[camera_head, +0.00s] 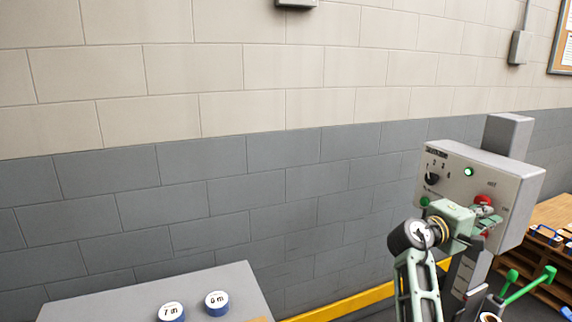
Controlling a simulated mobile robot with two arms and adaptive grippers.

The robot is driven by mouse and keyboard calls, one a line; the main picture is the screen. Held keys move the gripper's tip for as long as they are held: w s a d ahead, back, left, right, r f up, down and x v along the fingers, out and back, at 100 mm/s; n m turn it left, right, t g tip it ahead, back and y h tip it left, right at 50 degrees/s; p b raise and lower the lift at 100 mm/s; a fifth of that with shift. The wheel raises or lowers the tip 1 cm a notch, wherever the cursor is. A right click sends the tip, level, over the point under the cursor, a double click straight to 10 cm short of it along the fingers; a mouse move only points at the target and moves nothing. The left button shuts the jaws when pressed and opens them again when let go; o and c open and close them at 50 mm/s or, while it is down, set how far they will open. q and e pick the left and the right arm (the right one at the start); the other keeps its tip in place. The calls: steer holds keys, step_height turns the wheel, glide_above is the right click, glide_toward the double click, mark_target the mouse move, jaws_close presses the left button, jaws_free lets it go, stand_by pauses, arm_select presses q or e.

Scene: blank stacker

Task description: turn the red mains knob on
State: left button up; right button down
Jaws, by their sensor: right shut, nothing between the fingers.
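A grey control box (520,190) stands at the right on a grey post. Its face carries a black knob (433,179) with numbers around it, a lit green lamp (468,171), and a red part (484,199) at the right, probably the red mains knob. My right gripper (489,221), pale green, is in front of the lower right of the face. Its fingers are shut and empty, just below the red part and partly overlapping it. I cannot tell if they touch it. More red shows below the fingers. The knob's setting is hidden or too small to read. My left gripper is out of view.
A wooden pallet stack and green handles (530,285) are at the lower right. A yellow rail (350,304) runs along the wall.

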steer(key=shift+s+d+f, duration=0.2)
steer(key=shift+d+f, duration=0.1)
steer(key=shift+f, duration=0.15)
steer(key=p+v, duration=0.1)
steer(key=v, duration=0.4)
steer(key=shift+s+a, duration=0.15)
steer(key=shift+a, duration=0.2)
